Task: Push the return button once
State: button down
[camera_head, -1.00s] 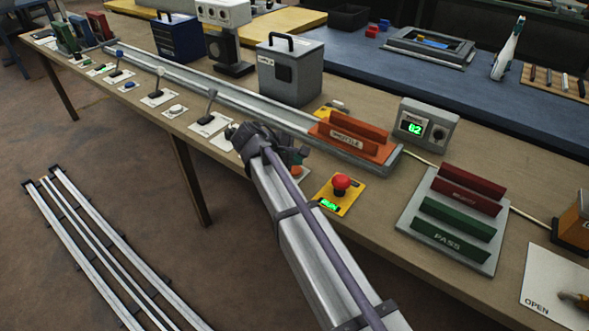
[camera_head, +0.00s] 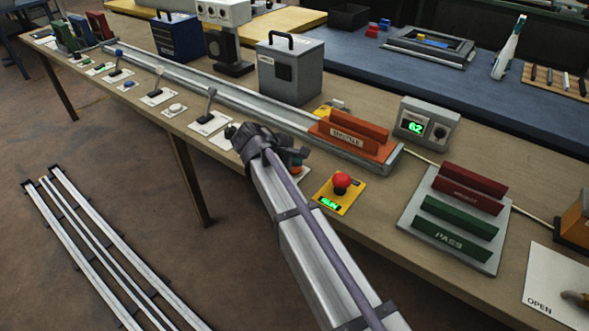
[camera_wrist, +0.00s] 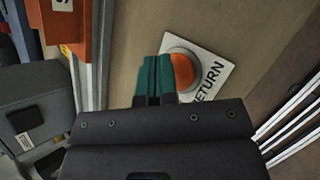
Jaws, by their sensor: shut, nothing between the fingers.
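The return button is an orange round button (camera_wrist: 182,72) on a white plate lettered RETURN (camera_wrist: 211,82), in the wrist view. In the head view only a sliver of the orange button (camera_head: 296,171) shows beside my arm. My gripper (camera_wrist: 154,62) has its green fingers shut together with nothing between them. In the wrist view the fingertips overlap the left edge of the button. Whether they touch it or hover above it I cannot tell. In the head view my gripper (camera_head: 293,155) is mostly hidden behind my wrist, near the table's front edge.
An orange shuttle (camera_head: 350,137) sits on the long metal rail (camera_head: 222,89) behind. A red mushroom button on a yellow box (camera_head: 338,195) stands to the right. A lever on a white plate (camera_head: 210,121) is close on the left. A display (camera_head: 428,124) stands behind.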

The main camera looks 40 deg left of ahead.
aim_at(295, 169)
jog(key=shift+f+b, duration=0.45)
dwell(0.5)
jog(key=shift+r, duration=0.15)
jog(key=shift+r+p, duration=0.75)
jog(key=shift+p, duration=0.15)
notch_tip(295, 169, up, 5)
jog(key=p, duration=0.5)
jog(key=shift+r, duration=0.1)
